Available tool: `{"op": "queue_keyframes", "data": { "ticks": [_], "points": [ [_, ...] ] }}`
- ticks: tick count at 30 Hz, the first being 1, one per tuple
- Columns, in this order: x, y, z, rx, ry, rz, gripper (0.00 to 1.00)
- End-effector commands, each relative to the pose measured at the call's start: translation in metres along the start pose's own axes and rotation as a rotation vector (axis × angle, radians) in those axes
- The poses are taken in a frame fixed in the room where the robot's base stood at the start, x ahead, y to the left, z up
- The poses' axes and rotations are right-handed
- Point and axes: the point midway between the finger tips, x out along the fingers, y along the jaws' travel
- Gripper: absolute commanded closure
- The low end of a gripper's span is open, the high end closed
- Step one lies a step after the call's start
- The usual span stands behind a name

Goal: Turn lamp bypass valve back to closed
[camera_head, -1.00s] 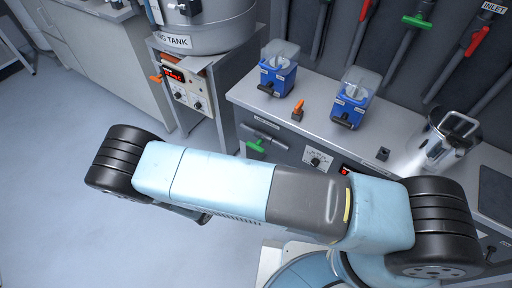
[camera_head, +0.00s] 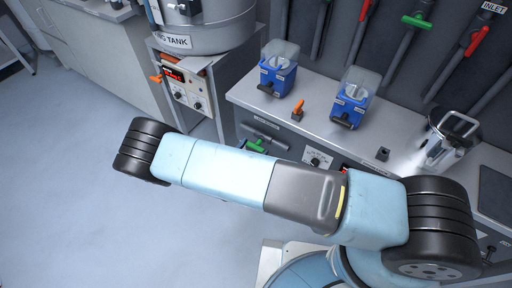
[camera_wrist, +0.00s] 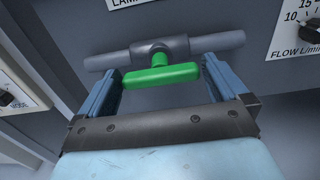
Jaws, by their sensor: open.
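The lamp bypass valve has a green bar handle (camera_wrist: 160,76) on a grey valve body (camera_wrist: 160,48) set in a horizontal pipe on the cabinet front. In the wrist view the handle lies roughly along the pipe. My gripper (camera_wrist: 158,67) is open, with one finger to the left and one to the right of the handle's ends. Gaps show between the fingers and the handle, and I cannot tell the depth exactly. The label above the valve is cut off, reading "LAM".
A flow dial plate (camera_wrist: 298,30) is right of the valve. The worktop carries two blue hoppers (camera_head: 278,77) (camera_head: 349,103), an orange switch (camera_head: 298,110) and a metal jug (camera_head: 449,145). A tank (camera_head: 205,30) stands at the back left. The floor at left is clear.

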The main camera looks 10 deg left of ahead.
Motion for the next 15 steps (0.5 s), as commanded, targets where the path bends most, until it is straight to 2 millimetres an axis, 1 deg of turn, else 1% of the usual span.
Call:
{"op": "queue_keyframes", "data": {
  "ticks": [3,6,15],
  "points": [
    [0.01,0.0,0.0,0.0,0.001,-0.001,0.0],
    [0.014,0.0,0.0,0.001,0.001,0.0,0.0],
    [0.016,0.0,0.0,0.0,0.001,0.0,0.0]
  ]
}}
